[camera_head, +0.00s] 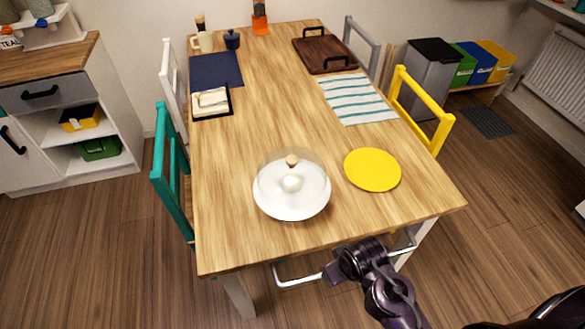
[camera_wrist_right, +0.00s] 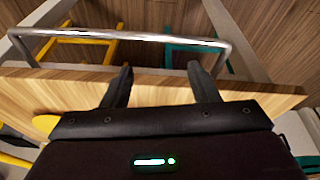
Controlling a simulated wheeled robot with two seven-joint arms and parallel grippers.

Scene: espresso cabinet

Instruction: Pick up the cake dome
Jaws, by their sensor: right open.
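The cake dome (camera_head: 287,163) is a clear cover with a small wooden knob on top. It stands on a round white plate (camera_head: 290,211) near the front of the wooden table. A small pale round shape shows through it. My right gripper (camera_wrist_right: 161,74) is open, with its two dark fingers apart and nothing seen between them in the right wrist view. In the head view my right arm reaches to just off the table's near edge, in front of and right of the dome, apart from it. My left gripper is not in view.
A yellow plate (camera_head: 372,170) lies right of the dome. A teal chair (camera_head: 172,170) and a yellow chair (camera_head: 440,125) flank the table (camera_head: 265,110). A striped cloth (camera_head: 358,99) and wooden tray (camera_head: 324,57) lie farther back.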

